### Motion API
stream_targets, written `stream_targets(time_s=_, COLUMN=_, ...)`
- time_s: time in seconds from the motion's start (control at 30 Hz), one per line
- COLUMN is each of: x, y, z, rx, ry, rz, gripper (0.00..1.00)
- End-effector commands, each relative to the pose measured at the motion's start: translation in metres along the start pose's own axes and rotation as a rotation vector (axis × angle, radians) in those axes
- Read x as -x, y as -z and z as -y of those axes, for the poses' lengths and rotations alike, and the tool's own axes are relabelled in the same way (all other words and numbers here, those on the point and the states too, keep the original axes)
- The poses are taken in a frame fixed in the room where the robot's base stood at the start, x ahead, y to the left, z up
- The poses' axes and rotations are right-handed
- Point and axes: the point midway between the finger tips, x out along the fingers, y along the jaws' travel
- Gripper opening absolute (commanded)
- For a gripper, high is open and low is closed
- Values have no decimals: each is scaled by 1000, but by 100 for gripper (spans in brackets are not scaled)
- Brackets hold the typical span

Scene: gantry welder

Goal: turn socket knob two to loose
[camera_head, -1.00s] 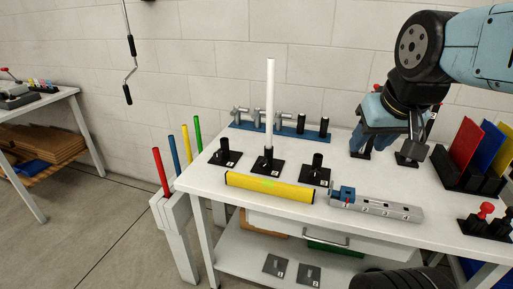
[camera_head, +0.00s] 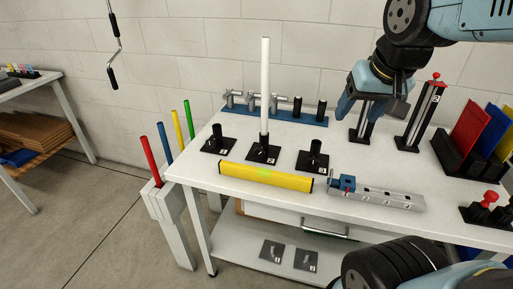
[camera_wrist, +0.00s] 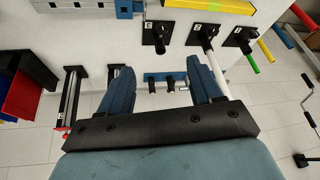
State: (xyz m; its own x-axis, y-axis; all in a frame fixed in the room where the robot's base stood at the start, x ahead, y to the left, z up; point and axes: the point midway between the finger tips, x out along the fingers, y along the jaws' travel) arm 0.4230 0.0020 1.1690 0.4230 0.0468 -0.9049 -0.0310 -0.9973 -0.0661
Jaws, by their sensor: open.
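Three black sockets on square plates stand on the white table (camera_head: 375,152): left (camera_head: 217,143), middle (camera_head: 263,152) and right (camera_head: 314,158). The middle one appears to be socket two, though its label is too small to read surely. It holds an upright white rod (camera_head: 265,85). Its knob cannot be made out. My gripper (camera_head: 372,105) is open and empty, above the table's back right, to the right of the sockets and apart from them. In the wrist view, my gripper (camera_wrist: 160,72) has its fingers spread, with the middle socket (camera_wrist: 205,36) beyond the right finger.
A yellow bar (camera_head: 265,177) lies in front of the sockets. A blue rack (camera_head: 275,115) with grey and black pegs stands behind them. A grey numbered block (camera_head: 375,197) lies front right. A red-topped post (camera_head: 424,112) stands close right of my gripper. Colored panels (camera_head: 470,135) stand farther right.

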Motion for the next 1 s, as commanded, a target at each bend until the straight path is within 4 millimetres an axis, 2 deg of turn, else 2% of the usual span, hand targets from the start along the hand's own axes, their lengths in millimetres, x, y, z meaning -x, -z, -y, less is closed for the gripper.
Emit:
stream_targets(time_s=0.2, x=-34, y=31, z=20, rx=-56, ry=17, rz=79, gripper=64)
stream_targets(time_s=0.5, x=-86, y=63, z=58, rx=-129, ry=-27, rz=158, gripper=64)
stream_targets(time_s=0.77, x=-132, y=79, z=104, rx=-174, ry=-107, rz=183, gripper=64)
stream_targets(time_s=1.0, x=-171, y=86, z=153, rx=-198, ry=-198, rz=154, gripper=64)
